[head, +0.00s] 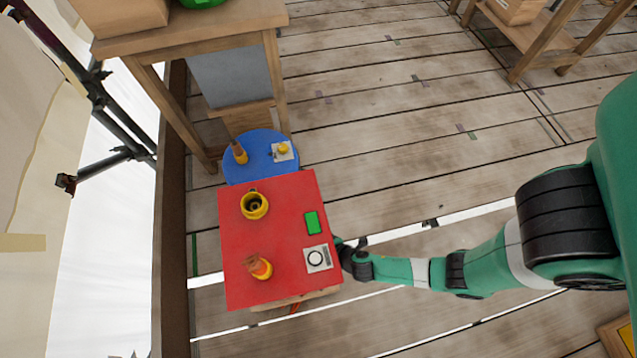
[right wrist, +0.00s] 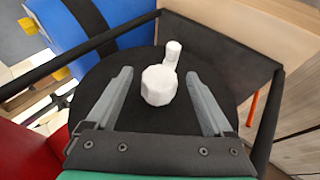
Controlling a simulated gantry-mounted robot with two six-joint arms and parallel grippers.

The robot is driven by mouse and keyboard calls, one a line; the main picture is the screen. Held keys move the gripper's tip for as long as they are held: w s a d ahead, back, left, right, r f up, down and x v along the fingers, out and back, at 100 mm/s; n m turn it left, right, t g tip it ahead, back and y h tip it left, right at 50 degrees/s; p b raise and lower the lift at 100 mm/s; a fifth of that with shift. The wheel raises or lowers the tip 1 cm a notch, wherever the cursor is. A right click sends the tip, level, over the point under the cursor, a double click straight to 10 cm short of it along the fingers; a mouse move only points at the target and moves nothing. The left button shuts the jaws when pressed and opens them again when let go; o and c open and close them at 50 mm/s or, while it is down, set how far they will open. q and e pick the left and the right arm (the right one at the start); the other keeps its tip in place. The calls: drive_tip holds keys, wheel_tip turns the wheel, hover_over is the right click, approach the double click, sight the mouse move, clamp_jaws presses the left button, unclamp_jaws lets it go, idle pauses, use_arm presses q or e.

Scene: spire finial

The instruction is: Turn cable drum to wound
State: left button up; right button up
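A black round disc (right wrist: 135,115), which looks like the cable drum's face, fills the middle of the right wrist view. A white faceted knob (right wrist: 159,85) stands on it, with a smaller white piece (right wrist: 173,50) reaching up beyond it. My right gripper (right wrist: 161,73) is open, its two grey fingers on either side of the knob, with gaps visible on both sides. In the head view my right gripper (head: 345,258) is at the right edge of the red top, partly hidden. The drum cannot be made out there. My left gripper is not in view.
The red top (head: 285,215) carries yellow-and-orange fittings, a green block (head: 312,222) and a white plate (head: 318,259). A blue round top (head: 260,168) stands behind it, near a wooden table (head: 215,38). Plank floor to the right is mostly clear.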

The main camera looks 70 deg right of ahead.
drive_tip(key=p+v, duration=0.5)
drive_tip(key=v, duration=0.6)
drive_tip(key=shift+s+r+p, duration=0.2)
drive_tip(key=shift+p, duration=0.2)
drive_tip(key=shift+a, duration=0.1)
